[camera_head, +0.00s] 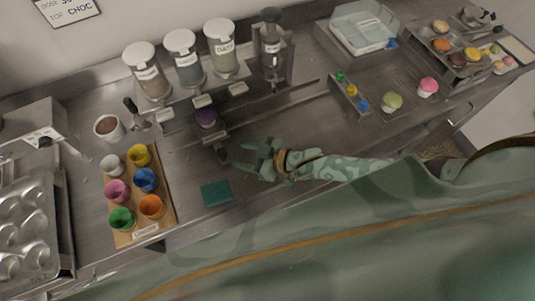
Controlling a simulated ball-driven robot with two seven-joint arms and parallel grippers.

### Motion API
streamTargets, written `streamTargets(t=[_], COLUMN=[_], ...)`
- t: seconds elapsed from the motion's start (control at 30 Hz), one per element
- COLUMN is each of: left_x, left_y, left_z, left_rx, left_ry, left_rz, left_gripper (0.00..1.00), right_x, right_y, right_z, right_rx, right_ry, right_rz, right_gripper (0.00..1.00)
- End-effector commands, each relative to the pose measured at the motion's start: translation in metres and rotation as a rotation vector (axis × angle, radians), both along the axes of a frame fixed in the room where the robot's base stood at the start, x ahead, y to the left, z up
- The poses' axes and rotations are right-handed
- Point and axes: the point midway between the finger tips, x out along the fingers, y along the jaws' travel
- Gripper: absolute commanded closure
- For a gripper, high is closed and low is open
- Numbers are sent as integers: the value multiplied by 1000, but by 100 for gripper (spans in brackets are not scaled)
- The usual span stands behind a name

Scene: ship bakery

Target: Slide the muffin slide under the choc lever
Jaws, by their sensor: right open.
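The muffin slide (212,136) is a small carriage with a handle pointing toward me. It carries a purple muffin cup (206,117) and stands below the row of dispensers, near the middle one. Three pale levers hang under the jars: a left lever (166,114), a middle lever (204,101) and a right lever (238,88). I cannot read the jar labels well enough to tell which lever is choc. My right gripper (243,161) is open and empty, just right of the slide's handle. My left gripper is out of view.
A board with several coloured cups (157,229) lies at the left, beside a muffin tin (22,225). A teal pad (216,193) lies in front of the slide. A sorting rack (351,92) and a clear box (360,45) stand at the right.

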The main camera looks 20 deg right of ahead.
Motion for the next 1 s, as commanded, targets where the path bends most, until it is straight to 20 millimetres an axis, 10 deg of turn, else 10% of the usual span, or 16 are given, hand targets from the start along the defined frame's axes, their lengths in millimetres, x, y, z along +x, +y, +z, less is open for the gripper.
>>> streamTargets(t=[0.33, 1.0], left_x=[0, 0], left_y=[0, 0], left_z=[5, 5], left_rx=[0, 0], left_ry=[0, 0], left_rz=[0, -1], left_gripper=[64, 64], right_x=[-43, -47], right_y=[-46, -49], right_z=[25, 28], right_rx=[0, 0], right_ry=[1, -1], right_rz=[0, -1], right_gripper=[50, 50])
